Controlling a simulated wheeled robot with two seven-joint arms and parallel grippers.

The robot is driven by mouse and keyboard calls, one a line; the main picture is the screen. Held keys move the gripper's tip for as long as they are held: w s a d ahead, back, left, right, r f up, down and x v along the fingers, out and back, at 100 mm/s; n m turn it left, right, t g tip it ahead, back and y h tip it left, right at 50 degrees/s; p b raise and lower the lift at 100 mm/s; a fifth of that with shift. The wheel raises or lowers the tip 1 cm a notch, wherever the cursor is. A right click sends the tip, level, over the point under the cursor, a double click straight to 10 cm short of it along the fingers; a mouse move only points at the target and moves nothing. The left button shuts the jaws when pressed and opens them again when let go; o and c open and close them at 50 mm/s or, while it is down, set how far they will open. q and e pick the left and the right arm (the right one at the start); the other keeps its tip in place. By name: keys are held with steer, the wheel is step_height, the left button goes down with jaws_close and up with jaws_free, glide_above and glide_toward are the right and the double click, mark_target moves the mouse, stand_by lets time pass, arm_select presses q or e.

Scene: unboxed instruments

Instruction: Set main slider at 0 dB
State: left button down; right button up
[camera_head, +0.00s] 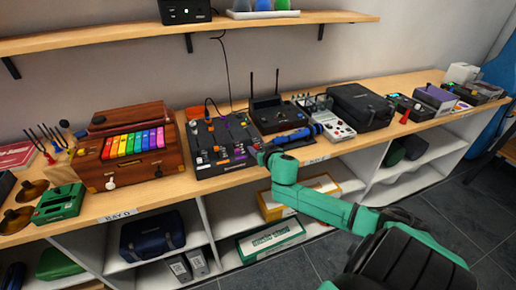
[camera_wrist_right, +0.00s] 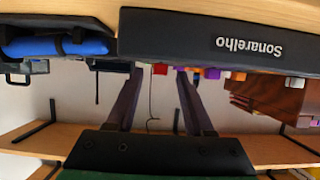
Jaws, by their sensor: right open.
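I cannot tell which cap is the main slider. My right gripper (camera_head: 261,152) is at the mixer's right front edge. In the right wrist view the right gripper (camera_wrist_right: 158,78) is open, its two dark fingers apart and nothing held between them. A red cap (camera_wrist_right: 160,69) shows between the fingertips; contact is not clear. My left gripper is not in view.
A blue cylindrical thing (camera_head: 295,136) lies right of the mixer, close to my right gripper; it also shows in the right wrist view (camera_wrist_right: 60,46). A radio-like device with antennas (camera_head: 268,106) stands behind it. A wooden box with coloured keys (camera_head: 125,165) stands left of the mixer.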

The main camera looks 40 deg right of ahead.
steer(key=shift+w+d+f, duration=0.1)
steer(key=shift+w+f, duration=0.05)
steer(key=shift+w, duration=0.15)
jaws_close()
stand_by(1.3)
